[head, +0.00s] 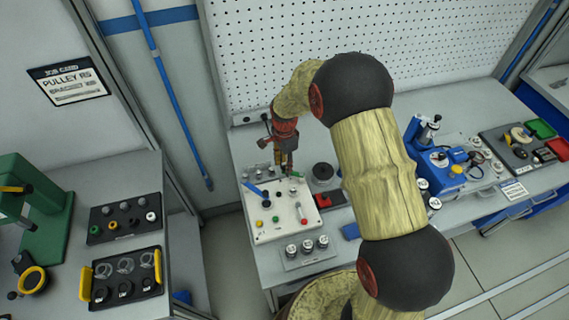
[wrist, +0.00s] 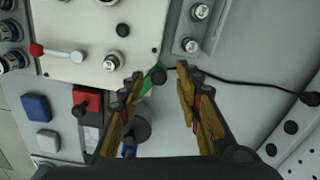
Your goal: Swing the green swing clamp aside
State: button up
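The green swing clamp (wrist: 152,80) shows as a short green bar at the edge of the white panel (wrist: 85,45) in the wrist view, close to my left fingertip. My gripper (wrist: 159,78) is open, with the bar between or just beyond its two yellowish fingertips. I cannot tell whether a finger touches it. In the head view my gripper (head: 287,168) points down at the panel's back right corner. The green clamp (head: 297,175) shows just right of the fingertips there. Part of the clamp is hidden behind the left finger in the wrist view.
The panel carries a blue lever (head: 254,189), a red-tipped lever (head: 302,213) and several knobs. A dark round part (head: 323,171) and a red block (head: 331,198) stand to its right. A black cable (wrist: 250,82) crosses the bench. A blue machine (head: 432,160) stands further right.

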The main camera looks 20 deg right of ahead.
jog(key=shift+r, duration=0.1)
notch_tip(320, 180, up, 12)
dwell(0.6)
dwell(0.4)
jog(key=s+r+n+t+b, duration=0.2)
jog(key=s+n, duration=0.3)
jog(key=s, duration=0.4)
jog(key=s+r+n+t+b, duration=0.1)
jog(key=s+r+n+b, duration=0.3)
jog(key=s, duration=0.6)
jog(key=s+r+n+t+b, duration=0.2)
jog(key=s+r+n, duration=0.3)
jog(key=s, duration=0.5)
jog(key=shift+s+d+n+t+b, duration=0.3)
jog(key=shift+d+n+b, duration=0.1)
jog(key=shift+n+b, duration=0.2)
